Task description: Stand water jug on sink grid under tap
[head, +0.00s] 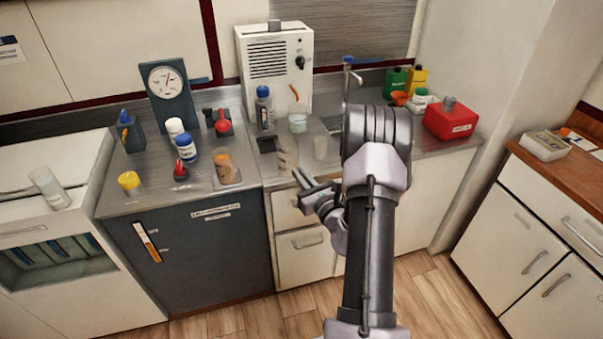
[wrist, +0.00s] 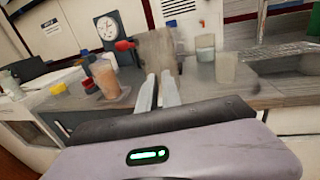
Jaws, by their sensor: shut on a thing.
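My gripper (head: 298,180) is shut on a translucent grey-brown vessel (head: 287,154), which I take to be the water jug. In the wrist view the vessel (wrist: 158,52) stands roughly upright beyond the two fingertips (wrist: 158,84); its outline is blurred. It is in front of the counter, left of the sink. The tap (head: 347,75) rises at the back of the counter, right of the white machine. My arm hides most of the sink in the head view. In the wrist view part of the sink (wrist: 285,64) shows at the right; I cannot make out its grid clearly.
A clear beaker (head: 320,147) and a beaker with liquid (head: 298,122) stand right of the vessel. An amber-filled beaker (head: 225,167) and several bottles crowd the left counter. A red canister (head: 450,120) stands right of the sink. The floor in front is clear.

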